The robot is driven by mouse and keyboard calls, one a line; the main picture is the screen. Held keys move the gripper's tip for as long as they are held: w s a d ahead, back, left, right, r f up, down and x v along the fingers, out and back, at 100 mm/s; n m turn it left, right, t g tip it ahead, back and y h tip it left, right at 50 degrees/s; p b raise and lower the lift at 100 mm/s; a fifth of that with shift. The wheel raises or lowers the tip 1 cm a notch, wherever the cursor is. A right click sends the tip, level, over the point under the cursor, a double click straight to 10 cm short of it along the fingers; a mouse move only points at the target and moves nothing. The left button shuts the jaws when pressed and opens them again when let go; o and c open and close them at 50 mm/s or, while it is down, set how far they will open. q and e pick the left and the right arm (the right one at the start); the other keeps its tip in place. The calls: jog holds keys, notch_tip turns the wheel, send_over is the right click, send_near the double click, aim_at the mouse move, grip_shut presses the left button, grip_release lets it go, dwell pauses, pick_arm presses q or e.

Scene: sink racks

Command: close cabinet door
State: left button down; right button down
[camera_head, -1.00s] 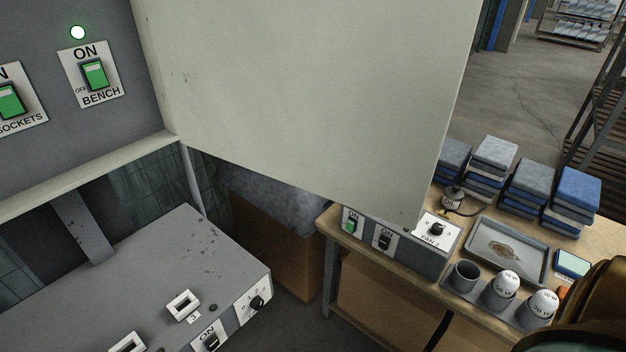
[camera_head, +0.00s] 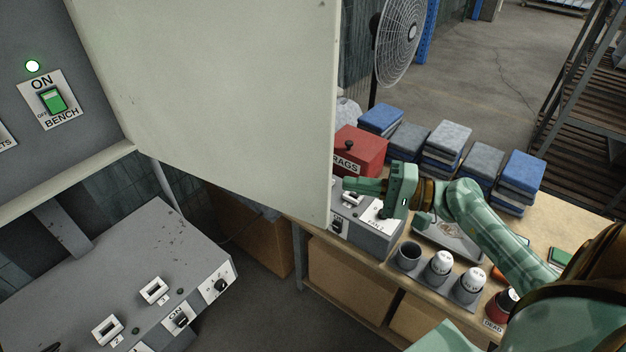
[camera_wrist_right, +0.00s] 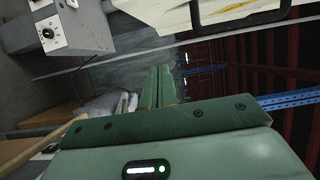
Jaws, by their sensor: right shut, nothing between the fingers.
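The cabinet door (camera_head: 215,95) is a large pale panel standing open in the head view. It reaches from the grey switch cabinet (camera_head: 25,85) at the left to a free edge near the middle. My right gripper (camera_head: 349,184), green, is shut and empty beside the lower part of that free edge, its fingers pointing left. Whether it touches the door, or its tips pass behind it, I cannot tell. The shut fingers also show in the right wrist view (camera_wrist_right: 157,84). My left gripper is not in view.
Under my right arm is a wooden table with a control box (camera_head: 372,238), red rags box (camera_head: 362,150), tray (camera_head: 445,243), cups and several folded cloths. A fan (camera_head: 398,45) stands behind the door. A grey bench box (camera_head: 130,255) is below the cabinet.

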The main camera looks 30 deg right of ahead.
aim_at(296, 190)
jog(key=w+a+p, duration=0.1)
jog(key=a, duration=0.2)
jog(key=w+a+p, duration=0.2)
jog(key=a, duration=0.2)
jog(key=w+a+p, duration=0.1)
jog(key=a+p, duration=0.1)
jog(key=a, duration=0.1)
jog(key=shift+w+a, duration=0.35)
